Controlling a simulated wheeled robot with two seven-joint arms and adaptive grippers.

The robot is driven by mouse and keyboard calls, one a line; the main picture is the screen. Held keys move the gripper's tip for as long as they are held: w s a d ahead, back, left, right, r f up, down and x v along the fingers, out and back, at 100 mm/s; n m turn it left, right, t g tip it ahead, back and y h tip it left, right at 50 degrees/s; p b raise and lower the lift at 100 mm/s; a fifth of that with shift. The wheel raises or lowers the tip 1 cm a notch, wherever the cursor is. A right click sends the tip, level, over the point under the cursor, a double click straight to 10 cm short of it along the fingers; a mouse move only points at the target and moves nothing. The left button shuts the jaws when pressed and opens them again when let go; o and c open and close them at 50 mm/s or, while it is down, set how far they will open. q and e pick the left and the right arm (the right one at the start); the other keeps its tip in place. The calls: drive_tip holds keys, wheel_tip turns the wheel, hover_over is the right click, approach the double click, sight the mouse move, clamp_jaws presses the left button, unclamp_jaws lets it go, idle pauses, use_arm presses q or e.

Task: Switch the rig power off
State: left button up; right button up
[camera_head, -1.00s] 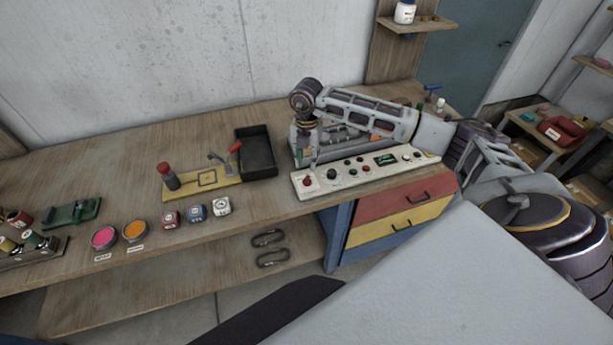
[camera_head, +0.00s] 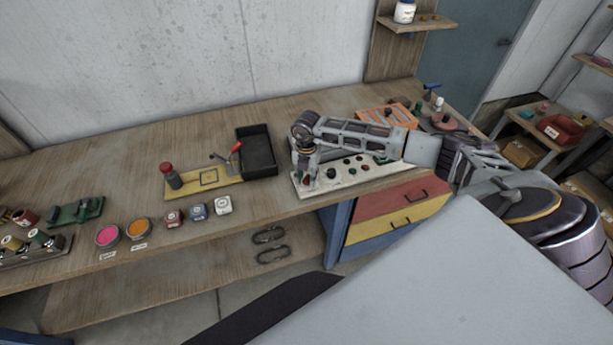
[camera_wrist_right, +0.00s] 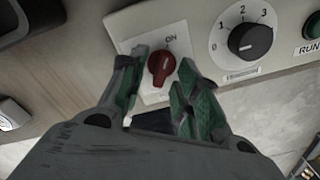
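The cream control panel (camera_head: 337,186) lies at the front right of the bench. In the right wrist view its red rotary power switch (camera_wrist_right: 161,66) sits on a white plate with an "ON" label beside the knob's upper end. My right gripper (camera_wrist_right: 161,80) is open, with its green-padded fingers on either side of the red knob. I cannot tell whether they touch it. In the head view the right gripper (camera_head: 308,180) is over the panel's left end and hides the red switch. My left gripper is not in view.
A black dial numbered 0 to 3 (camera_wrist_right: 250,40) sits right of the switch, with a RUN button (camera_wrist_right: 313,25) beyond. A black tray (camera_head: 256,152) and a yellow fixture (camera_head: 205,182) stand left of the panel. An orange item (camera_head: 385,116) is behind.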

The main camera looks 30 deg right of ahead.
clamp_jaws()
